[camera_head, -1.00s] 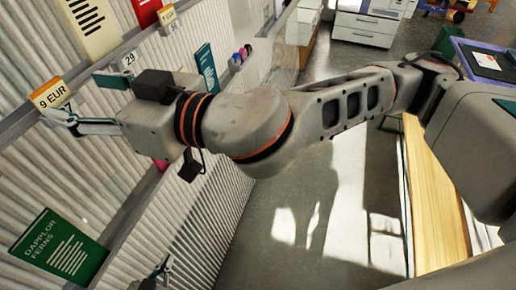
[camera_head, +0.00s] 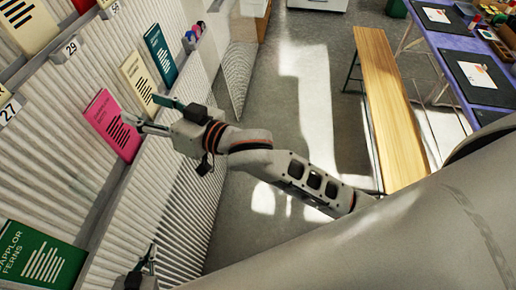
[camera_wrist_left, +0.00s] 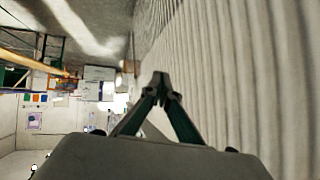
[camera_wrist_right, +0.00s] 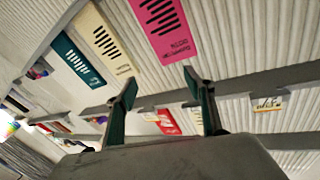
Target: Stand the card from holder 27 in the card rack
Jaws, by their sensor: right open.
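The holder label 27 (camera_head: 8,110) is on the wall rail at the left edge of the head view. No card shows clearly in that holder, which is partly cut off. My right gripper (camera_head: 142,111) is open and empty in front of the wall, beside the pink leaflet (camera_head: 108,124). The right wrist view shows its two fingers apart (camera_wrist_right: 162,86), with a small pale tag (camera_wrist_right: 268,103) on the rail to their right; I cannot read it. My left gripper (camera_head: 150,260) is low at the wall; its fingertips meet in the left wrist view (camera_wrist_left: 160,82). I cannot make out the card rack.
Label 29 (camera_head: 70,47) is farther along the rail. A green leaflet (camera_head: 38,255), a cream leaflet (camera_head: 138,82) and a teal leaflet (camera_head: 160,55) stand along the lower ledge. A wooden bench (camera_head: 390,110) and a purple table (camera_head: 450,75) stand right. The floor between is clear.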

